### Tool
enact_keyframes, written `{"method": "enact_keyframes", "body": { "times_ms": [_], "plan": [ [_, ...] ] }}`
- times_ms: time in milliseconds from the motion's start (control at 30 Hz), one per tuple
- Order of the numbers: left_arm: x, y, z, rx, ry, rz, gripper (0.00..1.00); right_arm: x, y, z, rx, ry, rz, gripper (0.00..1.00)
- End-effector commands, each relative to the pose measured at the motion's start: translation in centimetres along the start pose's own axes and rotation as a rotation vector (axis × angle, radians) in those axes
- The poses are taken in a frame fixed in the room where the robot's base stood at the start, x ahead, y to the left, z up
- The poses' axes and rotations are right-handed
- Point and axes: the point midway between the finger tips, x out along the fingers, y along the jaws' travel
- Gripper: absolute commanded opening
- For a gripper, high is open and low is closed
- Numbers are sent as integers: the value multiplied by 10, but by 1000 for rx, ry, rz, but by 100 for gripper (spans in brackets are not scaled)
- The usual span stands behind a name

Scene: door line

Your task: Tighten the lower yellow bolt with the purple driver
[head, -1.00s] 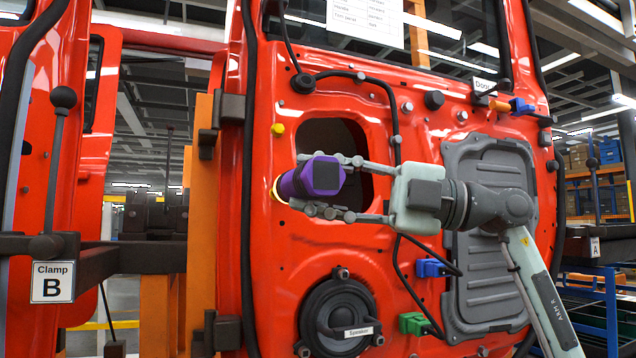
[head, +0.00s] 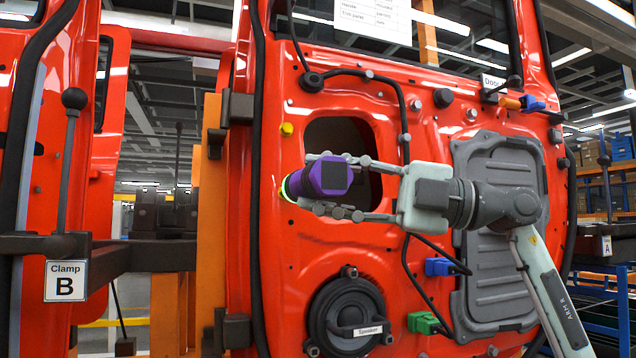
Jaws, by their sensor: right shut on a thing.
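My right gripper (head: 347,188) is shut on the purple driver (head: 326,176), its fingers above and below the body. The driver points to the left and away, its front end against or very near the red door panel (head: 285,235), left of the dark opening. A green glowing ring (head: 287,188) shows at that front end. The lower yellow bolt is not visible; the driver's nose covers that spot. An upper yellow bolt (head: 287,129) shows uncovered above it. My left gripper is out of view.
A black speaker (head: 347,315) sits below the driver. A blue connector (head: 438,267), a green connector (head: 424,322) and black cables lie on the panel. A dark clamp labelled B (head: 66,281) stands at the left. A grey ribbed cover (head: 500,255) is at the right.

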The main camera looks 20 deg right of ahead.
Motion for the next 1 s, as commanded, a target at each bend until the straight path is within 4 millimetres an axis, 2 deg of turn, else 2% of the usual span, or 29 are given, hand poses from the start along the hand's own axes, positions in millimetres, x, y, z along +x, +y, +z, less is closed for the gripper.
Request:
{"method": "enact_keyframes", "body": {
  "times_ms": [167, 1000],
  "plan": [
    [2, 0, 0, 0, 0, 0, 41, -4, 1, -4, -2, -6, 4, 0],
    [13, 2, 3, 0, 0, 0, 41, -29, 2, -61, -3, -1, 5, 0]
  ]
}}
